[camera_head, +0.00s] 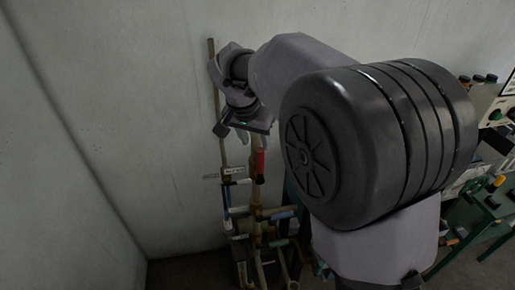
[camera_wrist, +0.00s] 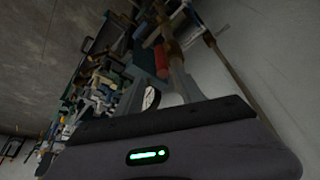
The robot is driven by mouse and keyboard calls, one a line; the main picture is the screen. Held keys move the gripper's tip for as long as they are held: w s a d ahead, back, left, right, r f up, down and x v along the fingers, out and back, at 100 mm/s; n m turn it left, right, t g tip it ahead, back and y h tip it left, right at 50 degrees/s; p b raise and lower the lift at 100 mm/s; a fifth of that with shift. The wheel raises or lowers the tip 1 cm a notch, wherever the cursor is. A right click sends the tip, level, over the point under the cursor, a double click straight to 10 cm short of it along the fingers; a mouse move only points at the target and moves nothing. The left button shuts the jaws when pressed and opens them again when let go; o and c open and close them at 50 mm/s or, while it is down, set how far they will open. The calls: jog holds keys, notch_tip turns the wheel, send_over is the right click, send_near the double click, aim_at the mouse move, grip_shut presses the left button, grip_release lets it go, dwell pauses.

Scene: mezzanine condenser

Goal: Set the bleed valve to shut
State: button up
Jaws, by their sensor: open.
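A red handle (camera_head: 260,164) stands upright on the pipework against the wall, just right of a small lettered plate (camera_head: 234,171). I cannot read the plate, so I cannot tell for sure whether this handle is the bleed valve's. My gripper (camera_head: 243,138) is open and points down, above and slightly left of the red handle. In the wrist view the red handle (camera_wrist: 161,58) shows beyond the fingers of my gripper (camera_wrist: 158,85), roughly between them. No contact with it is visible. A round white gauge face (camera_wrist: 151,98) shows close to the fingers.
Several pipes with white, blue and teal handles (camera_head: 275,216) crowd the space below the red handle. A tall thin pipe (camera_head: 215,90) runs up the wall behind my gripper. A green bench (camera_head: 470,222) with fittings stands at the right. The wall area at the left is clear.

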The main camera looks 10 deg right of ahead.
aim_at(260, 157)
jog(key=x, duration=1.1)
jog(key=shift+w+f, duration=0.1)
jog(key=shift+w, duration=0.1)
jog(key=shift+s, duration=0.1)
jog(key=shift+c, duration=0.3)
grip_shut()
dwell(0.4)
